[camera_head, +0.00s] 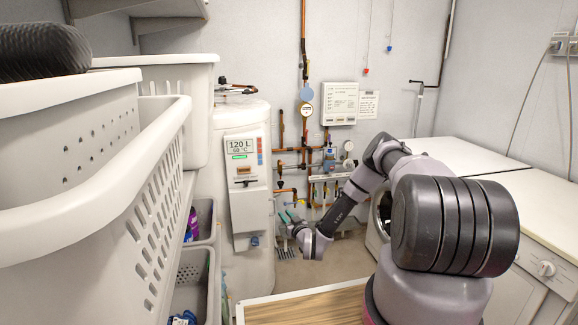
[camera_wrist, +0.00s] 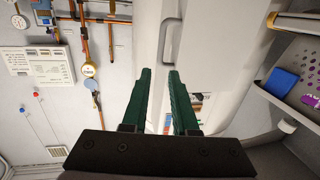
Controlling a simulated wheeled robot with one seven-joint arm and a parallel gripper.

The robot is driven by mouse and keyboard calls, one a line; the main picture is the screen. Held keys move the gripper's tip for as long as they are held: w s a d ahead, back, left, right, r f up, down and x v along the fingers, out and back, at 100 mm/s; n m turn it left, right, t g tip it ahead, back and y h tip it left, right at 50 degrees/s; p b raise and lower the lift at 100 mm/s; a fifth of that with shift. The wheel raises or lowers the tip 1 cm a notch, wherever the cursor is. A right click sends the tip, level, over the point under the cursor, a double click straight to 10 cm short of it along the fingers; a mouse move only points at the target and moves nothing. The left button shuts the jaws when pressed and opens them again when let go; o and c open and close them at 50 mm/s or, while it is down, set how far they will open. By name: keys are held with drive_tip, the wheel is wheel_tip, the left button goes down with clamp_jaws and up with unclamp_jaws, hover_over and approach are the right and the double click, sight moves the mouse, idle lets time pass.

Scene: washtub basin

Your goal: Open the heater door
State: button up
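The white cylindrical water heater (camera_head: 262,125) stands upright in the middle left of the head view. Its pale front door panel (camera_head: 252,208) looks shut, below a display reading 120 L, 60 °C. In the wrist view, a grey curved handle (camera_wrist: 169,44) shows on a white surface just beyond my fingertips. My gripper (camera_head: 285,216) is just right of the heater's front in the head view. In the wrist view, my gripper (camera_wrist: 159,73) has its two green fingers apart with nothing between them. The fingers appear short of the handle; contact is not visible.
White laundry baskets (camera_head: 165,160) crowd the left. Copper pipes and gauges (camera_head: 306,110) line the back wall, right of the heater. White machines (camera_head: 535,215) stand at right. A wooden-topped surface (camera_head: 310,308) is in front. Some floor is clear below my gripper.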

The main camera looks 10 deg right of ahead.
drive_tip(key=w+d+r+g, duration=0.1)
drive_tip(key=w+r+g, duration=0.1)
drive_tip(key=r, duration=0.8)
drive_tip(key=w+d+r+n+g, duration=0.1)
drive_tip(key=w+r+g, duration=0.1)
drive_tip(key=r, duration=0.8)
drive_tip(key=shift+d+r+g, duration=0.2)
drive_tip(key=shift+r+g, duration=0.1)
drive_tip(key=shift+w, duration=0.1)
